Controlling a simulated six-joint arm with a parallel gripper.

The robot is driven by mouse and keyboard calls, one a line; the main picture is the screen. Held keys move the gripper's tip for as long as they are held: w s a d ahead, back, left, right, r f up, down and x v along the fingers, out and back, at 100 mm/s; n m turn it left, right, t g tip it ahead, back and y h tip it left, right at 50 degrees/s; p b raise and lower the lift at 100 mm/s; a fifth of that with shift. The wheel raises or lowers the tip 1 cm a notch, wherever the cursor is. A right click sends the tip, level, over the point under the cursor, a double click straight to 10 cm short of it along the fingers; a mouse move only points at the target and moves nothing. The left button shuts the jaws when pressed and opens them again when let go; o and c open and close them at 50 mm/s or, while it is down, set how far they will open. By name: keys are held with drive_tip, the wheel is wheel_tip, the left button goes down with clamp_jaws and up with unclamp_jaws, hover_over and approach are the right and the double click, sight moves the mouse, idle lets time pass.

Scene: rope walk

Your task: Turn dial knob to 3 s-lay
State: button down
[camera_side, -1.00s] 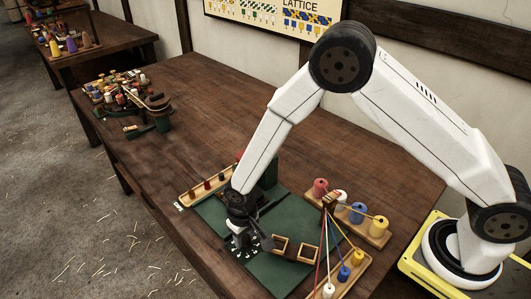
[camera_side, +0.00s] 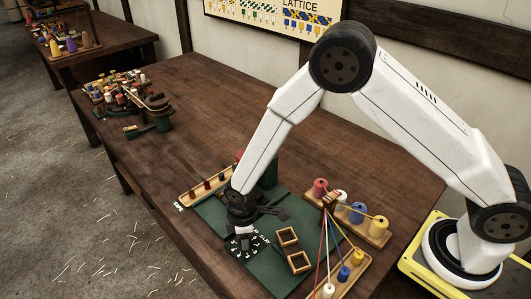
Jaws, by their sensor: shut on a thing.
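The dial (camera_side: 262,250) is a black plate with white lettering, too small to read, on the green board near the table's front edge. My gripper (camera_side: 243,241) points down over the dial's left part and is shut on the knob. The knob itself is mostly hidden by the fingers and wrist, so I cannot tell which mark it points to.
Two small open wooden frames (camera_side: 299,262) sit on the green board (camera_side: 267,275), right of the dial. A wooden rack with dark pegs (camera_side: 205,187) lies behind left. Colored spools (camera_side: 357,212) and taut strands stand at right. The table's middle is clear.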

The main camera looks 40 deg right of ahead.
drive_tip(key=n, duration=0.3)
drive_tip(key=shift+n, duration=0.3)
idle(0.4)
drive_tip(key=shift+c, duration=1.3)
unclamp_jaws()
drive_tip(key=shift+r, duration=0.2)
drive_tip(key=shift+r, duration=3.75)
